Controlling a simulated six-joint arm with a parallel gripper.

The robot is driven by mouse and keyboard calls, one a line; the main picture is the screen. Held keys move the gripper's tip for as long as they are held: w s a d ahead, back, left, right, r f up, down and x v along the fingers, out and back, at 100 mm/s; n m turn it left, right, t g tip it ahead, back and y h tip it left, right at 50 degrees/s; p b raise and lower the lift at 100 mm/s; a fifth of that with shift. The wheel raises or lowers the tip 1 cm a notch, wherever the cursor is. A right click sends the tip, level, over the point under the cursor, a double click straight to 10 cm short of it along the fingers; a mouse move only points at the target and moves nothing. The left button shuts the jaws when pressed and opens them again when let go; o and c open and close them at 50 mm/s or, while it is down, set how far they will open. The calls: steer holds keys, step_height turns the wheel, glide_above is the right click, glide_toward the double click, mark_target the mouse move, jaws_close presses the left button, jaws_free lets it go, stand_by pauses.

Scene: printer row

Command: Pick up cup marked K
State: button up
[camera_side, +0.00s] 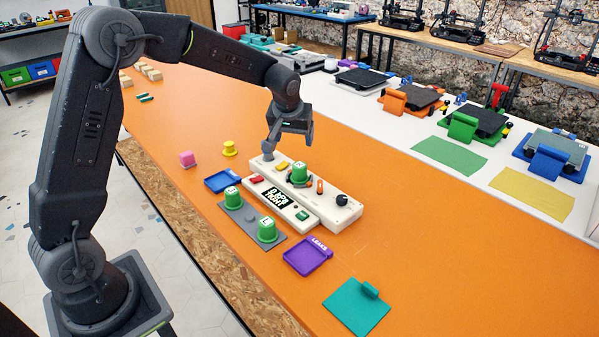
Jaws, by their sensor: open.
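Three green cups, upside down with pale marks on top, stand near my gripper; the letters are too small to read, so I cannot tell which is K. One cup (299,173) is on the white machine (335,209). Two others, a left cup (232,197) and a front cup (267,230), stand on a dark grey plate (247,217). My gripper (287,143) is open and empty, pointing down above the machine's far left end. It is apart from all the cups.
A purple tray marked LEAKS (323,256) and a teal plate (350,315) lie in front. The orange table (450,260) is clear at right.

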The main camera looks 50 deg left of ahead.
mark_target(300, 165)
steer(key=x, duration=1.4)
steer(key=shift+w+a+f, duration=0.1)
steer(key=shift+w+f, duration=0.15)
steer(key=shift+c, duration=0.3)
steer(key=c, duration=0.9)
